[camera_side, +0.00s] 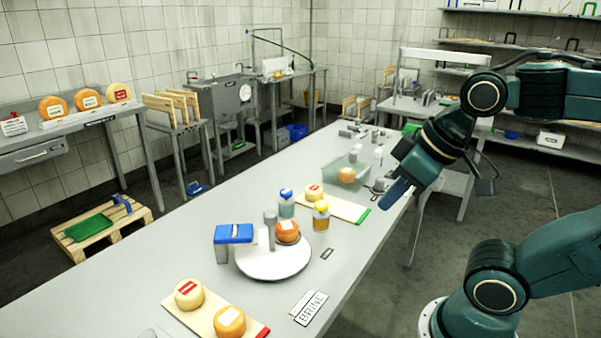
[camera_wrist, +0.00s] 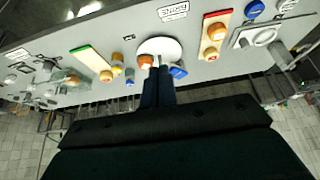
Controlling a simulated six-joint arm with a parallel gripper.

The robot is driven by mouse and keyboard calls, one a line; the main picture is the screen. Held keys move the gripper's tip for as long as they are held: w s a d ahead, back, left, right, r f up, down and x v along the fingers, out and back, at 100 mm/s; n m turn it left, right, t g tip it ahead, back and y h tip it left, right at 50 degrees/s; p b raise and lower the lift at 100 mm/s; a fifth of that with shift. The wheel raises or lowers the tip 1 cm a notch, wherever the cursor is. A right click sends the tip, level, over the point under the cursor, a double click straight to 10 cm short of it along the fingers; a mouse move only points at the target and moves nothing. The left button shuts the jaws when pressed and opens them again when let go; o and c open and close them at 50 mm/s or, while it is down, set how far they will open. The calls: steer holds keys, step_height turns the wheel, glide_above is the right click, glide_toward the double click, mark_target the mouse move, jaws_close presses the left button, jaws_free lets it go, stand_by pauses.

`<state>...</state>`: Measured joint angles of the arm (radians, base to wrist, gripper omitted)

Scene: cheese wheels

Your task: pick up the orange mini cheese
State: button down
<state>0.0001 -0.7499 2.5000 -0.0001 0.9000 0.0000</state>
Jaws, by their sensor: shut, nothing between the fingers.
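The orange mini cheese (camera_side: 288,231) with a white label sits on the round white plate (camera_side: 272,268) on the table. In the wrist view the cheese (camera_wrist: 146,61) lies at the plate's near edge, just beyond my fingertips in the picture. My gripper (camera_side: 394,194) hangs above the table's right edge in the side view, apart from the cheese. Its dark blue fingers (camera_wrist: 158,75) are together and hold nothing.
A blue-lidded box (camera_side: 233,236), a grey post (camera_side: 270,228) and two bottles (camera_side: 287,203) (camera_side: 321,215) stand close around the cheese. A clear tray (camera_side: 346,175) holds another cheese.

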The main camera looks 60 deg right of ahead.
steer(key=c, duration=2.1)
jaws_free()
steer(key=o, duration=1.7)
steer(key=shift+c, duration=0.2)
steer(key=w+d+n+g+y, duration=0.3)
steer(key=w+n, duration=0.5)
steer(key=w, duration=0.9)
steer(key=w+d+f+n+g+y, duration=0.1)
steer(key=w+d+f+n, duration=0.6)
steer(key=w+d+f, duration=0.3)
steer(key=shift+d+f, duration=0.25)
steer(key=shift+d, duration=0.5)
steer(key=shift+g, duration=0.3)
